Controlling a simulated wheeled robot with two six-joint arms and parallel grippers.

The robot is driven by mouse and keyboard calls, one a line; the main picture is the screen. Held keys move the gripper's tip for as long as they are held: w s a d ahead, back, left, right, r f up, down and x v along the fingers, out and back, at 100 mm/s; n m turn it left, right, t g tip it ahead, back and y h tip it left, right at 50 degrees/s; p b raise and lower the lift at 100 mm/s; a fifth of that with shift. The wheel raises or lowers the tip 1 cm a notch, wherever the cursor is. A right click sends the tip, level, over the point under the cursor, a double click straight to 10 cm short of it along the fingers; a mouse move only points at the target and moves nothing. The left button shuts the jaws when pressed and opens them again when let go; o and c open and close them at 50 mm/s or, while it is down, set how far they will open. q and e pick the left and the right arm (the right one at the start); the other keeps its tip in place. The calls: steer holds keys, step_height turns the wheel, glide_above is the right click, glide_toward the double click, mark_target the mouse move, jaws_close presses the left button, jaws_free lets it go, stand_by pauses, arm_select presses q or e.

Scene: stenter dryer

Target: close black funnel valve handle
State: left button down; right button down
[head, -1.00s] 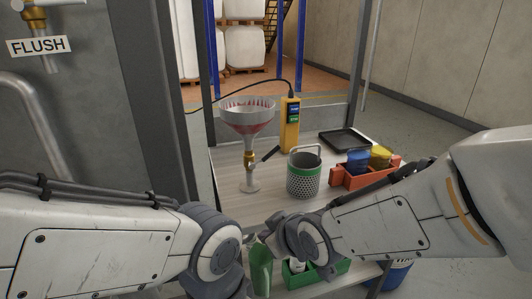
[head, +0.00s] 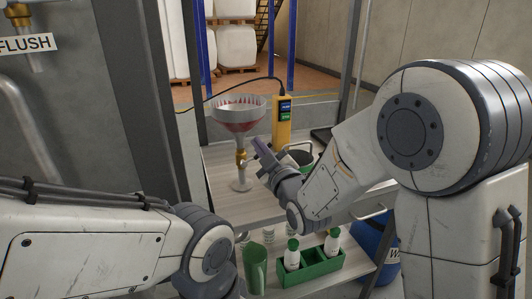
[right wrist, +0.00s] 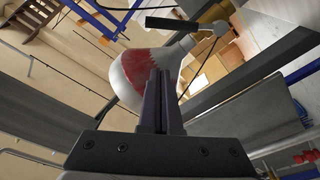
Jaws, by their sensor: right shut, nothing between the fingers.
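The funnel (head: 238,113), a pale cone with red stains inside, stands upright on the table above a brass valve (head: 241,157). In the right wrist view the funnel (right wrist: 132,78) lies behind my fingers, and the black valve handle (right wrist: 183,23) sticks out sideways above the fingertips. In the head view my right gripper hides the handle. My right gripper (head: 257,147) is just right of the valve. Its two dark fingers are together and empty in the right wrist view (right wrist: 160,72); I cannot tell whether they touch the handle. My left gripper is out of view.
A yellow control box (head: 282,118) stands behind the gripper. The mesh basket (head: 301,156) is partly hidden by my right arm. A green rack (head: 311,272) with white bottles and a green scoop (head: 255,268) sit below. A grey wall panel is at left.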

mark_target(248, 131)
steer(key=x, duration=0.3)
steer(key=shift+w+a+r+p, duration=0.15)
steer(key=shift+w+p, duration=0.15)
steer(key=shift+w, duration=0.1)
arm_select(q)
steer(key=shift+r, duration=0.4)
arm_select(e)
steer(key=shift+d+f, duration=0.65)
steer(key=shift+f, duration=0.2)
steer(key=shift+d+f, duration=0.65)
steer(key=shift+f, duration=0.2)
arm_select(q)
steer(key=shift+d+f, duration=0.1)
arm_select(e)
steer(key=shift+a, duration=0.1)
